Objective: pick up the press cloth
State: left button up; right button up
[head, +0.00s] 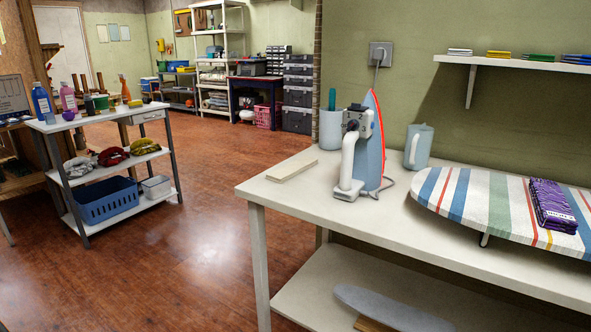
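A folded purple cloth (553,205) with a pale mark lies on the striped ironing board (457,195), toward the right of the head view. I cannot tell for certain that it is the press cloth. Nothing touches it from above. The board is low and stands on the white table (395,235), and the right side of the frame cuts it off. Neither of my grippers shows.
A blue-and-white iron (366,150) stands upright left of the board, its cord rising to a wall socket (380,55). A jug (418,147) and a flat pale strip (292,170) are nearby. A shelf (520,64) overhangs the right. The floor (190,240) left of the table is clear.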

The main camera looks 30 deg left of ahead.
aim_at(282, 175)
jog(key=k+j, duration=0.1)
jog(key=j, duration=1)
jog(key=k+j, duration=0.15)
jog(key=j, duration=0.4)
jog(key=k+j, duration=0.1)
jog(key=j, duration=0.45)
jog(key=j+z, duration=0.1)
jog(key=j, duration=0.5)
jog(key=k+j, duration=0.15)
jog(key=j, duration=0.35)
